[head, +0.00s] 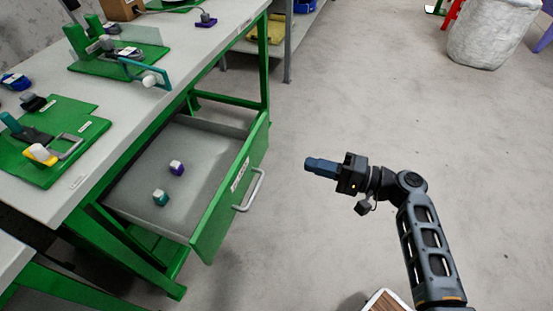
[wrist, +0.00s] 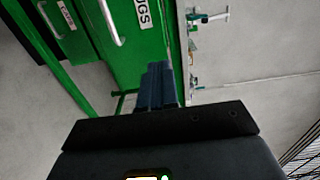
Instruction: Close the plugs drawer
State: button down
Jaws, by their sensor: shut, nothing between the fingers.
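The plugs drawer (head: 232,190) hangs open under the workbench, with a green front, a white label and a grey metal handle (head: 249,190). Inside lie a purple-and-white plug (head: 176,168) and a teal-and-white plug (head: 160,197). My gripper (head: 309,164) is shut and empty, in the air to the right of the drawer front, apart from the handle. In the wrist view the blue fingers (wrist: 157,85) point toward the green drawer front (wrist: 140,55), whose label partly reads "UGS"; a handle (wrist: 111,22) shows beside it.
The grey-topped workbench (head: 110,160) with green legs holds green fixture boards (head: 55,140) and small parts. A white bin (head: 490,35) stands far at upper right. A brown-topped object (head: 385,302) is at the bottom edge. The floor between drawer and arm is clear.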

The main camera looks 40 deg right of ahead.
aim_at(249, 149)
jog(key=x, duration=1.3)
jog(key=shift+w+a, duration=0.2)
jog(key=shift+w, duration=0.1)
jog(key=shift+w+a, duration=0.1)
jog(key=b+x, duration=1.1)
jog(key=x, duration=1.3)
jog(key=shift+w+a+r+b, duration=0.15)
jog(key=shift+w+b, duration=0.15)
jog(key=shift+w, duration=0.05)
jog(key=shift+a, duration=0.1)
